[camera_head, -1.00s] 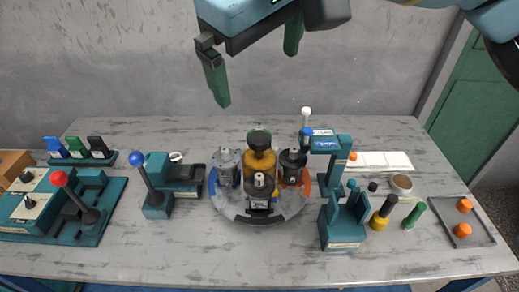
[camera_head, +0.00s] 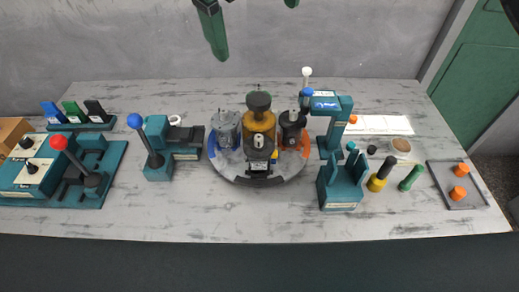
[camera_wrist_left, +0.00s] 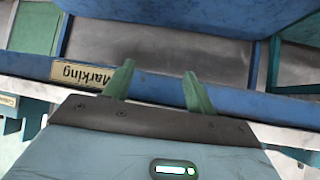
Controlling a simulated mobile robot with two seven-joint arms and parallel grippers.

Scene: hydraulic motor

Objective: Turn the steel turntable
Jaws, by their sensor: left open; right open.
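The steel turntable (camera_head: 283,172) is a round disc on the table in the middle of the head view, with blue and orange patches at its sides. It carries a grey motor (camera_head: 228,130) at left, a dark motor (camera_head: 292,128) at right, a tall amber and black unit (camera_head: 259,118) at the back and a smaller dark piece at the front. My right gripper (camera_head: 254,31) shows at the top edge, green fingers spread and empty, apart from the turntable. My left gripper (camera_wrist_left: 160,88) shows only in the left wrist view, open and empty before a blue beam with a "Marking" label (camera_wrist_left: 80,73).
A blue-knobbed lever (camera_head: 150,145) stands left of the turntable and a red-knobbed lever unit (camera_head: 75,165) farther left. A teal press-like stand (camera_head: 331,120) and a teal holder (camera_head: 341,185) stand close at right. A grey tray (camera_head: 478,193) with orange pieces is far right. The table front is clear.

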